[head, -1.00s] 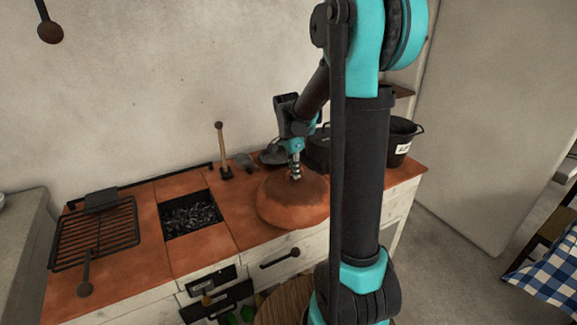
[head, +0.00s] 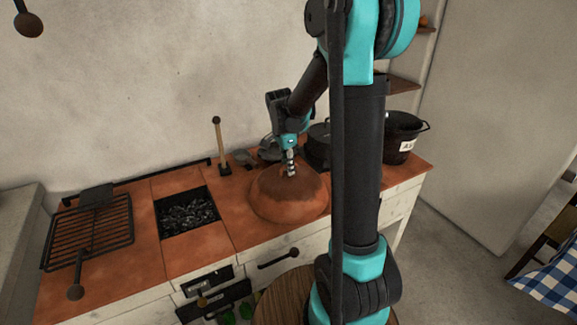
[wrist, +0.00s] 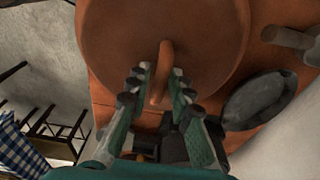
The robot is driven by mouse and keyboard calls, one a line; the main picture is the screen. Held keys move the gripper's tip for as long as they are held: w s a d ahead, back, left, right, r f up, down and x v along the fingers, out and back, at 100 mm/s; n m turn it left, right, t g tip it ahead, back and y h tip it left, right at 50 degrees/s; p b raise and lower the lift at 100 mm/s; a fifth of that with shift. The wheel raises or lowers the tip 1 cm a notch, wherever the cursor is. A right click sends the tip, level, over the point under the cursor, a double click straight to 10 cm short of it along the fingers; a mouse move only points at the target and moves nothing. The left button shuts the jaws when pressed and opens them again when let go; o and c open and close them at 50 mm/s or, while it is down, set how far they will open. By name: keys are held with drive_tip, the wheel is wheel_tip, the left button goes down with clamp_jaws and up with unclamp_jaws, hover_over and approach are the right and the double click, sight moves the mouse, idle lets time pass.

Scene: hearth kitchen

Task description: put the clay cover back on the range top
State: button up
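The clay cover (head: 278,205) is a round reddish-brown dome with a small upright handle. In the head view it is over the right part of the clay-coloured range top (head: 110,265), right of the coal pit. Its near rim overlaps the front edge; I cannot tell whether it rests there or hangs just above. My gripper (head: 290,170) comes down on the cover's top from above. In the wrist view the fingers of my gripper (wrist: 161,75) close around the handle (wrist: 164,60), one on each side. The cover (wrist: 205,40) fills the upper middle there.
The open coal pit (head: 187,214) and a grill rack (head: 92,232) are left of the cover. A wooden-handled tool (head: 218,145) stands behind it. Dark pots (head: 402,135) stand at the right end. A round wooden top (head: 280,300) is in front.

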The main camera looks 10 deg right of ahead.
drive_tip(key=shift+o, duration=0.6)
wheel_tip(320, 180, up, 11)
drive_tip(key=a, duration=0.1)
drive_tip(key=s+d+f+n+t, duration=0.2)
drive_tip(key=s+f+n, duration=0.5)
drive_tip(key=s, duration=0.4)
drive_tip(key=s+d+f+n+t+y, duration=0.1)
drive_tip(key=s+d+f+n, duration=0.2)
drive_tip(key=s+f+n, duration=0.4)
drive_tip(key=s, duration=0.4)
drive_tip(key=shift+t, duration=0.4)
